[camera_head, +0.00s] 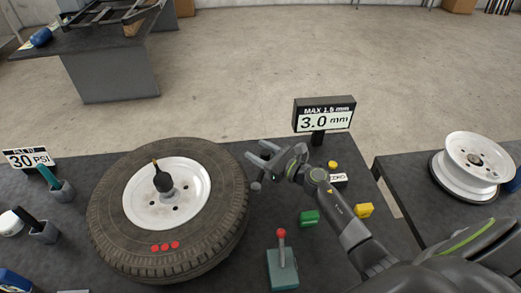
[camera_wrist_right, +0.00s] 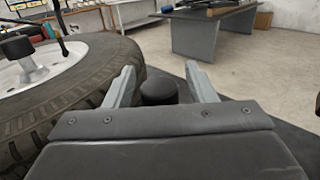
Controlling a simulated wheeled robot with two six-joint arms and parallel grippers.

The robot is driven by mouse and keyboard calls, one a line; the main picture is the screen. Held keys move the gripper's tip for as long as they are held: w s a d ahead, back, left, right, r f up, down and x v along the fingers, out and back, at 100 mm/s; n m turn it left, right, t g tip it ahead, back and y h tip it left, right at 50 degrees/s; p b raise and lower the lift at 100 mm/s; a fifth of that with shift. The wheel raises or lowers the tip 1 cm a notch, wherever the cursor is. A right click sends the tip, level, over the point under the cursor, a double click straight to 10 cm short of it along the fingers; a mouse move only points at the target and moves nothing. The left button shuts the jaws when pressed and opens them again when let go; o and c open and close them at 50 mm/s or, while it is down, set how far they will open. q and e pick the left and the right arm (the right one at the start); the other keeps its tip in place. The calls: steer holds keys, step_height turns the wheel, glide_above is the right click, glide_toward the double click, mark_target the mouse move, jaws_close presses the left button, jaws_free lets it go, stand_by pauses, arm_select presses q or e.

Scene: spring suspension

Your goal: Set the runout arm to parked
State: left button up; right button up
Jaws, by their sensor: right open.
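The wheel, a black tyre (camera_head: 222,215) on a white rim (camera_head: 145,208), lies flat on the dark table. My right gripper (camera_head: 258,157) is open just right of the tyre. In the right wrist view its two fingers (camera_wrist_right: 162,85) stand on either side of a dark round knob (camera_wrist_right: 158,91), with visible gaps; whether the knob is part of the runout arm I cannot tell. A small grey round end (camera_head: 256,186) shows beside the tyre under the gripper. The runout display (camera_head: 323,115) reads 3.0 mm. My left gripper is not in view.
A green-grey box (camera_head: 283,270) with a red-topped lever (camera_head: 281,233) stands at the front. Another white rim (camera_head: 473,163) sits on the right table. A pressure sign (camera_head: 28,158) reads 30 PSI.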

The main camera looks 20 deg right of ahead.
jaws_close()
stand_by(0.3)
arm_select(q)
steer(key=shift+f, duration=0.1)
